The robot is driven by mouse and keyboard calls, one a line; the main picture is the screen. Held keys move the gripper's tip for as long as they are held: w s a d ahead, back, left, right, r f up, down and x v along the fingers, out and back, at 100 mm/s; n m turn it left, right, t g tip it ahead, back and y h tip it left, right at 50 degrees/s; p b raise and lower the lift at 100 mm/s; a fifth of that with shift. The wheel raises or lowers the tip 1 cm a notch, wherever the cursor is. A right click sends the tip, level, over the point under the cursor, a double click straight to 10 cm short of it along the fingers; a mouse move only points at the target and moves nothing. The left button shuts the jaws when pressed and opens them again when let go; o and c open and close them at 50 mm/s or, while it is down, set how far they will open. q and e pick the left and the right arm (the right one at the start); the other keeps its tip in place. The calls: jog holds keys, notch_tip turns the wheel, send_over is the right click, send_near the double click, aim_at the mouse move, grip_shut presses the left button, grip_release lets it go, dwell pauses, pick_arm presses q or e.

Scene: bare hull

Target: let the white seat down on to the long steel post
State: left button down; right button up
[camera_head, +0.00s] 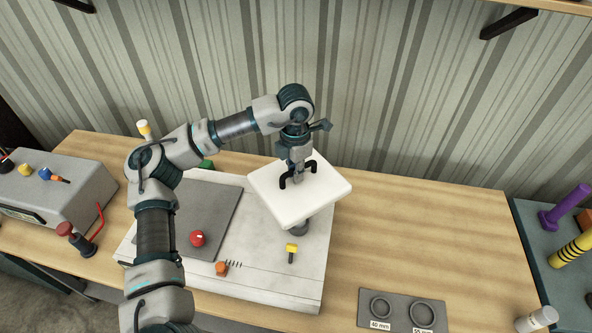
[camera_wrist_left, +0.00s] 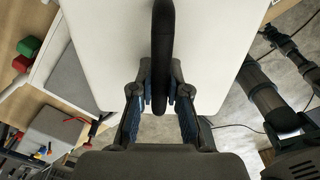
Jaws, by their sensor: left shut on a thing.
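The white seat (camera_head: 275,190) is a thick square slab with a black handle (camera_wrist_left: 163,30) on its top. It is over the right part of the white board, looking roughly level. My left gripper (camera_head: 296,180) is above the seat, pointing down, and is shut on the handle; in the left wrist view the fingers (camera_wrist_left: 160,98) close on both sides of it. A short dark grey piece, seemingly the steel post (camera_head: 300,228), shows below the seat's front edge. The seat hides its upper part, so I cannot tell whether they touch. My right gripper is not in view.
The white board (camera_head: 270,283) carries a grey plate (camera_head: 222,222), a red knob (camera_head: 197,238), an orange knob (camera_head: 221,269) and a yellow-topped switch (camera_head: 291,249). A grey tray with two rings (camera_head: 405,311) lies at front right. A grey console (camera_head: 70,185) is left.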

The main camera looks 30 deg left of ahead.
pick_arm(q)
jog(key=c, duration=1.1)
grip_release()
jog(key=shift+s+r, duration=0.1)
jog(key=shift+s, duration=0.1)
notch_tip(320, 180, up, 12)
jog(key=shift+f, duration=0.1)
